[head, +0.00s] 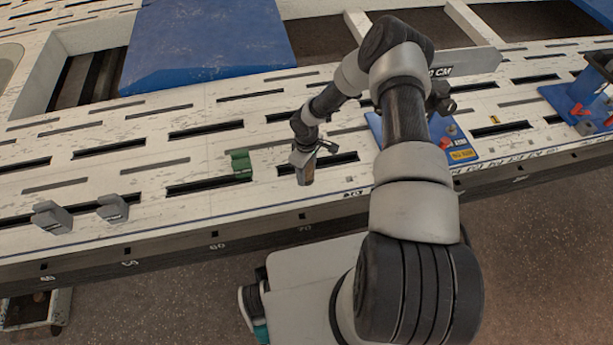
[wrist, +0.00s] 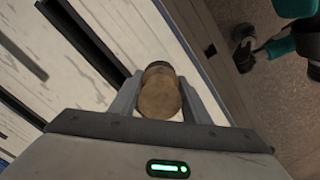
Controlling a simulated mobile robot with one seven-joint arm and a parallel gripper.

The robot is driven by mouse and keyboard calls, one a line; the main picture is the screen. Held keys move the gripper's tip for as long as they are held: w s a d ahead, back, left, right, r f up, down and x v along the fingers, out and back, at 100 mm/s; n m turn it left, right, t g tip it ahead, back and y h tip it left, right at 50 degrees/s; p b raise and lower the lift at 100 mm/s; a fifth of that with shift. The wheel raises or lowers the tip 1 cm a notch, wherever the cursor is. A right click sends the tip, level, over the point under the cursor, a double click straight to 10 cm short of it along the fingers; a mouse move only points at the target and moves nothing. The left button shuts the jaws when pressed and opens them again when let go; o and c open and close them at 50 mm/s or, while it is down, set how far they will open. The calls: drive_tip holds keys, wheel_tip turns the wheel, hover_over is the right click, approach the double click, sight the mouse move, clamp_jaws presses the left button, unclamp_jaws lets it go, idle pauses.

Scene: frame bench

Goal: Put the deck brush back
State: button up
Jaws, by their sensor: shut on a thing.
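My gripper (head: 304,166) hangs over the slotted white bench (head: 140,180), close to its front edge. It is shut on a brown, rounded, wood-like piece with a dark band, which I take to be the deck brush (wrist: 160,95). In the head view the brush (head: 306,177) shows only as a short brown end below the fingers. In the wrist view it sits between both fingers (wrist: 160,88), end toward the camera. Any bristles are hidden, and I cannot tell whether it touches the bench.
A small green block (head: 241,163) stands left of my gripper. Two grey blocks (head: 52,216) (head: 113,208) stand farther left. A blue plate with a red lever (head: 446,143) lies to the right, partly behind my arm. Another blue fixture (head: 582,102) is far right. A blue panel (head: 208,45) lies behind.

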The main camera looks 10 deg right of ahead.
drive_tip(key=shift+f, duration=0.85)
drive_tip(key=shift+f, duration=0.15)
drive_tip(key=o, duration=1.2)
